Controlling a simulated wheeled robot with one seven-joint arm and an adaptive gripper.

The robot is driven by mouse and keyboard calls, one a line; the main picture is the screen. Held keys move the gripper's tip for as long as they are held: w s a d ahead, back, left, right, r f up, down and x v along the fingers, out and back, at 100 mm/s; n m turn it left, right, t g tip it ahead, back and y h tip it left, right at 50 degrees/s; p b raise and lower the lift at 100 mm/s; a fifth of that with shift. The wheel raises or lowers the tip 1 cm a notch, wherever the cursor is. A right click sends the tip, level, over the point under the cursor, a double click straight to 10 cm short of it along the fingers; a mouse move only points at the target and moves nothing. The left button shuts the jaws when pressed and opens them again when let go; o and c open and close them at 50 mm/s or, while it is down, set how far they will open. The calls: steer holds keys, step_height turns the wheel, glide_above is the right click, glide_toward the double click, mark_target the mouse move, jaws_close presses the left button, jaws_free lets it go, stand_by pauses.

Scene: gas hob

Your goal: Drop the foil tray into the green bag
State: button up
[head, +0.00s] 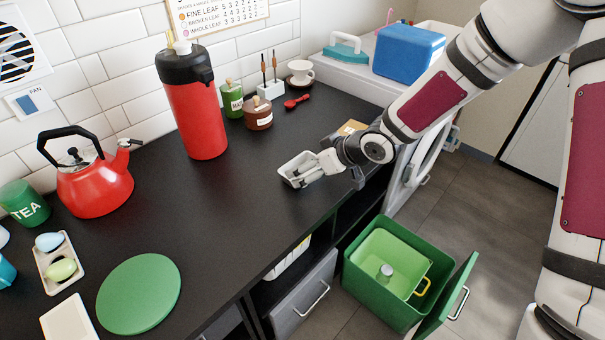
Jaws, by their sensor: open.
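The foil tray (286,171) is a small pale, silvery tray on the dark worktop, near its front edge. My gripper (306,173) is at the tray's right side, with its open fingers at the near rim and partly covering the tray. I cannot tell whether the fingers touch it. The green bag appears as a light green liner (372,250) inside a dark green pull-out bin (362,293), below and to the right of the worktop. A grey cylindrical item (385,272) and a yellow handle-like piece (422,287) show in it.
A red flask (203,115), red kettle (92,185), green jar (231,98) and brown jar (258,114) stand along the back. A red spoon (297,101) lies near a white cup (301,72). A green round mat (138,294) lies in front. The worktop's middle is clear.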

steer(key=b+x, duration=0.1)
steer(key=x, duration=0.3)
steer(key=shift+a, duration=0.1)
steer(key=shift+c, duration=0.6)
steer(key=c, duration=0.5)
